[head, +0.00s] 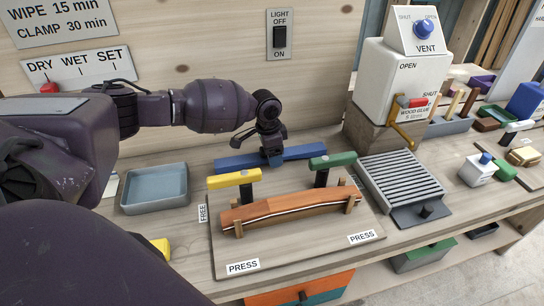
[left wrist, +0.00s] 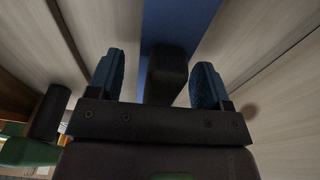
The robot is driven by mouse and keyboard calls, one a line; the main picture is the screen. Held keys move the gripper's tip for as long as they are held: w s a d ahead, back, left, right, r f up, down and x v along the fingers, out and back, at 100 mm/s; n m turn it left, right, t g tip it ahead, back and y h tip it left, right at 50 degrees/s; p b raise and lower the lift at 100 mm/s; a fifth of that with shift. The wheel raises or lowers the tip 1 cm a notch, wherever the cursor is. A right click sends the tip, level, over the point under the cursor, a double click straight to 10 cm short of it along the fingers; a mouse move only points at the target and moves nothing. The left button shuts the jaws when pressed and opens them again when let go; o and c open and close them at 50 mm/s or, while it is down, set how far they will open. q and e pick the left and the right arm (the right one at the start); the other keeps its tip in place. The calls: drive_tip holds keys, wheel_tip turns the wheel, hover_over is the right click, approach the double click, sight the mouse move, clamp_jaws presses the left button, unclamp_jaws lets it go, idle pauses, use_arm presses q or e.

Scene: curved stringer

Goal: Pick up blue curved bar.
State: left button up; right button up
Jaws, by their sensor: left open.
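The blue bar (head: 300,153) lies at the back of the bench, behind the clamping board, running left to right. My left gripper (head: 272,158) is over its middle, pointing down, and hides part of it. In the left wrist view the jaws (left wrist: 157,85) are open, with one blue-padded finger on each side. The blue bar (left wrist: 180,25) passes between them in that view. A dark block hides part of the bar there. I cannot tell whether the fingers touch the bar. My right gripper is not in view.
An orange-brown curved piece (head: 285,207) sits on the clamping board (head: 225,250), with a yellow handle (head: 234,179) and a green handle (head: 332,160) behind it. A blue-grey tray (head: 155,190) is at left. A ribbed rack (head: 402,180) and glue dispenser (head: 388,85) stand right.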

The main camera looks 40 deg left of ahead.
use_arm(q)
drive_tip(key=shift+r, duration=0.1)
drive_tip(key=c, duration=1.1)
drive_tip(key=shift+r, duration=0.1)
